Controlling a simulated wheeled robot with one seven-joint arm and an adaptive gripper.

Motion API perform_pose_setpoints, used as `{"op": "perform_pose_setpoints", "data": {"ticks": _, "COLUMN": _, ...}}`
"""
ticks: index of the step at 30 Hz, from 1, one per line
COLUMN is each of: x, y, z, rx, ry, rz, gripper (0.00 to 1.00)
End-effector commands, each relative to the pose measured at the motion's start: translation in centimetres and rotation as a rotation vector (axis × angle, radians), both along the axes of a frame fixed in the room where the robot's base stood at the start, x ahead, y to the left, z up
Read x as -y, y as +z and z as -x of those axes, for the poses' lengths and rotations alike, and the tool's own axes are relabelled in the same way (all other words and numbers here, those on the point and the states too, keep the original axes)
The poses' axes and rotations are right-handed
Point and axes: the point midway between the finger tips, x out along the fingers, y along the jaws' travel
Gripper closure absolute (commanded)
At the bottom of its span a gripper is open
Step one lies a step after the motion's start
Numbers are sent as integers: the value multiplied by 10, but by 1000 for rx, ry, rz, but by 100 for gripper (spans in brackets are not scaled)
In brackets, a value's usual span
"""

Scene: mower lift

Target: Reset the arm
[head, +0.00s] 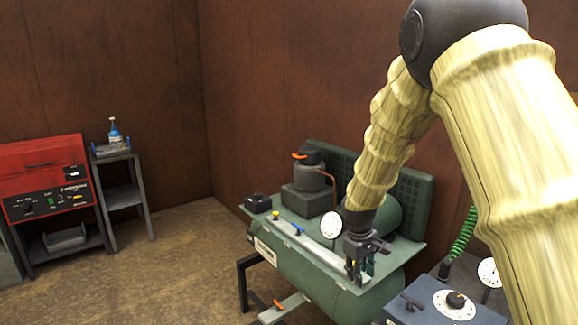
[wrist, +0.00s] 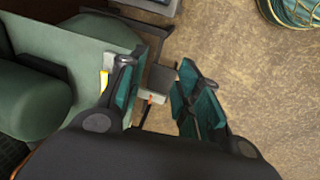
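My gripper (head: 357,272) is at the right end of the green compressor's top plate (head: 300,228), close to the plate's front edge. My arm reaches down to it from the upper right. In the wrist view my gripper (wrist: 156,78) has its two teal-padded fingers spread apart, with nothing between them. The floor and a grey pedal-like plate (wrist: 158,78) show below the gap. The green machine edge (wrist: 80,45) is close to the left finger. From these views I cannot tell whether that finger touches it.
A white gauge (head: 331,225) stands just left of my gripper. A blue-grey box with a dial (head: 440,303) and another gauge (head: 489,272) are at lower right. A red machine (head: 45,175) and a stand with a blue bottle (head: 115,132) are far left. Floor between is clear.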

Motion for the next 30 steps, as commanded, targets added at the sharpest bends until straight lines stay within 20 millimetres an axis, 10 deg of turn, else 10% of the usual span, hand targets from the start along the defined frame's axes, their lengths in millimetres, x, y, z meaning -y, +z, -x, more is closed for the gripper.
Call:
{"op": "perform_pose_setpoints", "data": {"ticks": 14, "x": 3, "y": -114, "z": 57, "rx": -23, "ry": -93, "rz": -73, "gripper": 67}}
{"op": "perform_pose_setpoints", "data": {"ticks": 30, "x": 11, "y": -308, "z": 274, "rx": -66, "ry": -401, "rz": -191, "gripper": 67}}
